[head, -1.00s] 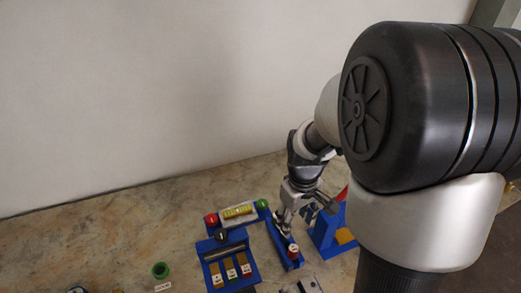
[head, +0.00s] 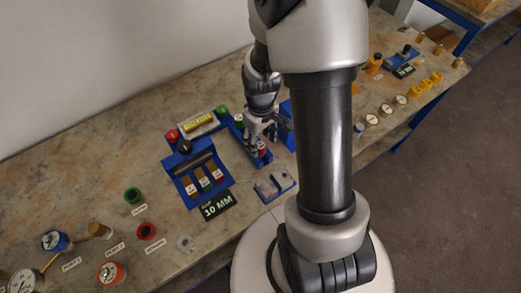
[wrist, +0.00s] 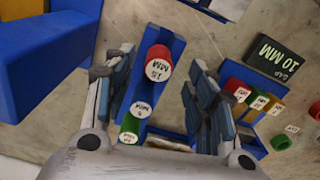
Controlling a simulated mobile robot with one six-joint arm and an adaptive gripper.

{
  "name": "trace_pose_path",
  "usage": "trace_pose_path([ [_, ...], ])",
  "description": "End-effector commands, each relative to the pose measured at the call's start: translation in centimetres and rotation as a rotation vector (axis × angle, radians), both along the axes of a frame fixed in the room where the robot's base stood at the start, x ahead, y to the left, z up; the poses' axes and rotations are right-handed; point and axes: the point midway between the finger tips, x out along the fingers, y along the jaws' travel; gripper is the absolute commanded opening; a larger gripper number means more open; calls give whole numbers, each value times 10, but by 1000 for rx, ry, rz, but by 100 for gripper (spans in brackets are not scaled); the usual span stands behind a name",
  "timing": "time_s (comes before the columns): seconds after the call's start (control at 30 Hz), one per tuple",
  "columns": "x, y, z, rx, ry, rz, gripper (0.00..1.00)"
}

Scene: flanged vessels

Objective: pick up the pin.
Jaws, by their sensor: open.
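A red pin (wrist: 158,62) with a white labelled end reading "MM" stands in a blue rack (wrist: 174,42) in the wrist view; it also shows in the head view (head: 262,149). A white-ended pin (wrist: 140,109) and a green pin (wrist: 130,128) are in the same rack. Which of these the task's pin is, I cannot tell. My gripper (wrist: 160,82) is open and empty, its fingers on either side of the row, with the red pin showing between and beyond the fingertips. In the head view my gripper (head: 260,136) is low over the rack.
A blue stand (wrist: 40,60) is close on the left in the wrist view. A black "10 MM" gap sign (wrist: 277,60) and a blue block with several coloured, labelled pieces (wrist: 245,130) are on the right. In the head view a grey-blue block (head: 275,184) lies in front.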

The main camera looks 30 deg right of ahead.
Motion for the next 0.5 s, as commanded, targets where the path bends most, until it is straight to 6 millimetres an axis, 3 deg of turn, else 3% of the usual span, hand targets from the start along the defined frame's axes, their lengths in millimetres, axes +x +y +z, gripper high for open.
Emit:
trace_pose_path([
  [0.3, 1, -1, -47, 1, 2, 0, 51],
  [0.5, 2, -1, -48, 0, -1, 0, 51],
])
